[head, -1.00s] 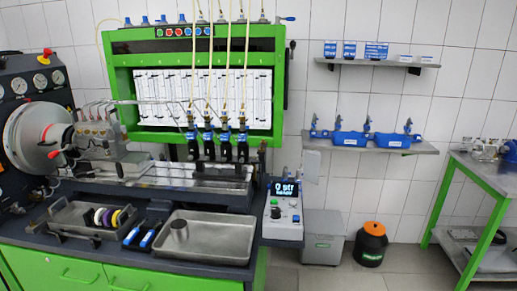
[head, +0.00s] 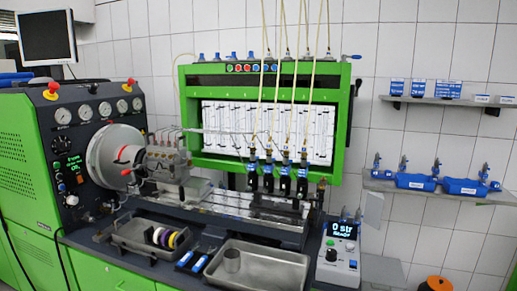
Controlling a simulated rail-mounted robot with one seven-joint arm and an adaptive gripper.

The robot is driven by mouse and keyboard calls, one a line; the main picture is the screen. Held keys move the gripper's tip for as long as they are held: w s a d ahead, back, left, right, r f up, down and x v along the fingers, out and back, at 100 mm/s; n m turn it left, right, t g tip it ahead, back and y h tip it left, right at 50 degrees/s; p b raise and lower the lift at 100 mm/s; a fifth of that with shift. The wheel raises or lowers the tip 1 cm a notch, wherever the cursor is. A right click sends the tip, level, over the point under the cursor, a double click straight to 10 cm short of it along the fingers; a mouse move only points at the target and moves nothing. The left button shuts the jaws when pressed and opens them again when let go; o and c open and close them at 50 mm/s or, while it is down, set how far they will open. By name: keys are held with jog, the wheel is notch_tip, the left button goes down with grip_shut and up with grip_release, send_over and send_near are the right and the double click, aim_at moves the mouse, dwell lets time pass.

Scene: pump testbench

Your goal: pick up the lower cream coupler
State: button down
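In the head view, several upright ring-shaped parts stand in a row at the right end of the grey left tray (head: 112,240) on the bench. The rings are small, and I cannot tell for sure which is the lower cream coupler. My gripper is not in view.
Blue-and-black tools (head: 193,260) lie between the trays. The pump bench with its injectors (head: 285,180) rises behind. A control box (head: 338,255) stands at the right end.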

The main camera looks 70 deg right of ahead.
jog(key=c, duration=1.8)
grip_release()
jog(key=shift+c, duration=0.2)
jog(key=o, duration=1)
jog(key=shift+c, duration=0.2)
